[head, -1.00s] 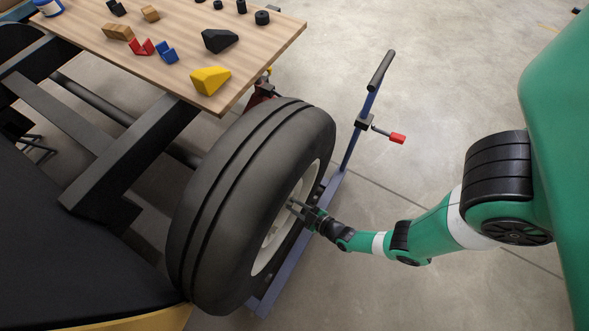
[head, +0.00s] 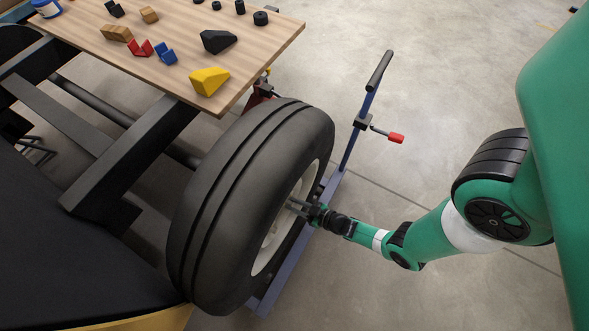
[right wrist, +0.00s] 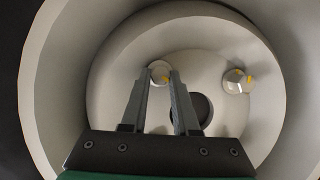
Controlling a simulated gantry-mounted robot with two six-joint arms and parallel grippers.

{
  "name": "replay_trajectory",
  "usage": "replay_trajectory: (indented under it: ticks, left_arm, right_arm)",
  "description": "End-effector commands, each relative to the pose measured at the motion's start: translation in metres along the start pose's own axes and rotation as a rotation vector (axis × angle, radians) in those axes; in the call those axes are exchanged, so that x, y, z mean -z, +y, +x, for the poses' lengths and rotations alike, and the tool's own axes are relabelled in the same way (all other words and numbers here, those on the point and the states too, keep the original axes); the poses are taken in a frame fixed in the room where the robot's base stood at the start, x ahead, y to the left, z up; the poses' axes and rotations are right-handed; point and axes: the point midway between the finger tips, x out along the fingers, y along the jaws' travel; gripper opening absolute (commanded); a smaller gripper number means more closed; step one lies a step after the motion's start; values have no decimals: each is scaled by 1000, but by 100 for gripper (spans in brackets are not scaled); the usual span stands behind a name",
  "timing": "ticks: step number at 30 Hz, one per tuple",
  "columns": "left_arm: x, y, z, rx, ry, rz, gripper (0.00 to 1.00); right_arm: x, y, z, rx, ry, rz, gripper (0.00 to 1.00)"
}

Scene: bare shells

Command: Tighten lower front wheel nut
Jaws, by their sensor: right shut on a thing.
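The large black tyre (head: 225,200) stands upright with a pale rim (head: 268,252) facing right. My right gripper (head: 291,206) reaches into the rim from the right. In the right wrist view, its two grey fingers (right wrist: 159,80) close around a round pale wheel nut with a yellow mark (right wrist: 159,68), at the left on the hub face (right wrist: 120,100). A second nut with a yellow mark (right wrist: 237,81) sits apart to the right. A dark centre hole (right wrist: 193,108) is partly behind the right finger. In the head view, the nuts are too hidden to tell. My left gripper is not in view.
A blue wheel trolley (head: 346,150) with a red-handled crank (head: 396,138) stands just behind and below the wheel. A wooden table (head: 265,55) with several blocks is at upper left. The concrete floor (head: 450,60) at upper right is clear.

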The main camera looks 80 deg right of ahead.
Motion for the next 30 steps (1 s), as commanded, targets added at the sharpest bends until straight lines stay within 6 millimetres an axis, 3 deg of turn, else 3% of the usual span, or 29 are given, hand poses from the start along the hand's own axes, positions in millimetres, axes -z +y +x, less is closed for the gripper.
replay_trajectory:
  ticks: [14, 15, 20, 30]
  left_arm:
    - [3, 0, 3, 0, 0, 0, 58]
    - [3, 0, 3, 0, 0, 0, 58]
    - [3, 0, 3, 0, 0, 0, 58]
    - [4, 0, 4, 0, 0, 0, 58]
  right_arm:
    - [0, 0, 0, 35, -1, 82, 0]
    - [0, 0, 0, 35, -1, 81, 31]
    - [0, 0, 0, 35, -1, 81, 58]
    - [1, -1, -1, 37, -2, 79, 58]
